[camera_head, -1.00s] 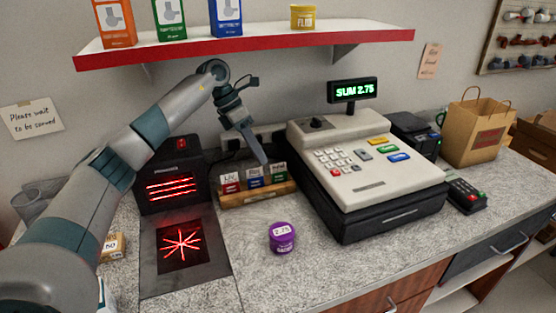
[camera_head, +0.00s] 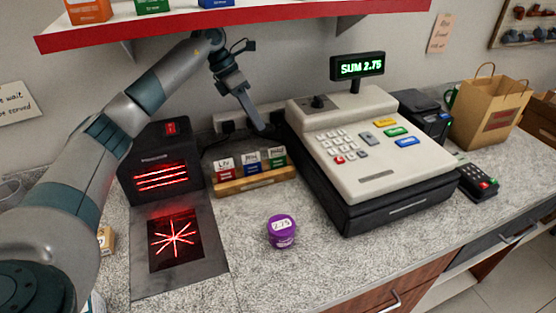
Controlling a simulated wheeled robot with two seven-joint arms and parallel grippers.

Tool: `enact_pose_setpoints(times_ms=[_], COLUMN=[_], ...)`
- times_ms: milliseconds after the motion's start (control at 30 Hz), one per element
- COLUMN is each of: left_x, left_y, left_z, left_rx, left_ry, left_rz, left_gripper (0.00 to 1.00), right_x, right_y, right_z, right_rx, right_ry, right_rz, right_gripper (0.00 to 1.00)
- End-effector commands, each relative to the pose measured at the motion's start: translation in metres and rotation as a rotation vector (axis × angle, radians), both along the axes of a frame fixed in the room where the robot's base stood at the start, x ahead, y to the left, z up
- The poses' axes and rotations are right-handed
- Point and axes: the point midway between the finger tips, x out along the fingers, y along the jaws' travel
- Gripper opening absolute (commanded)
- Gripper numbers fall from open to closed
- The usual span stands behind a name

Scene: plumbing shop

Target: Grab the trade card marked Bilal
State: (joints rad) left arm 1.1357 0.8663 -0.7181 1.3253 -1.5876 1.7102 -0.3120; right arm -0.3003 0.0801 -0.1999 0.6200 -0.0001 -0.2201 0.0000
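Three trade cards stand in a wooden holder (camera_head: 256,181) beside the scanner: a red one (camera_head: 225,172), a blue one (camera_head: 252,166) and a green one (camera_head: 277,159). Each has a white top with small lettering, too blurred to read surely; I cannot tell which says Bilal. My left gripper (camera_head: 261,128) points down above and behind the card row, near the wall, apart from the cards. It shows edge-on as one grey finger, so its opening cannot be judged. No card shows in it. My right gripper is out of view.
The cash register (camera_head: 370,160) stands close right of the holder. The scanner (camera_head: 160,180) stands left. A purple tub (camera_head: 281,231) sits on the counter in front. A red-edged shelf (camera_head: 240,28) hangs above my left arm. The front counter around the tub is clear.

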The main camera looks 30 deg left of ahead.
Motion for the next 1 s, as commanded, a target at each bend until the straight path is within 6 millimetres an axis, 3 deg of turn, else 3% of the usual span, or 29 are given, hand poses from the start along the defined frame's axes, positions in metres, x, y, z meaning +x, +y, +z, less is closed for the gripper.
enact_pose_setpoints(times_ms=[500, 1000], left_x=[0.007, 0.007], left_y=[-0.027, -0.031], left_z=[-0.053, -0.06], left_rx=[0.0, -0.001], left_ry=[0.002, 0.002], left_rz=[0.0, -0.001], left_gripper=[0.11, 0.11], right_x=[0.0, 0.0], right_y=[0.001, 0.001], right_z=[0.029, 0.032], right_rx=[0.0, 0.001], right_ry=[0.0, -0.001], right_rz=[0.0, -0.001], right_gripper=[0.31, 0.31])
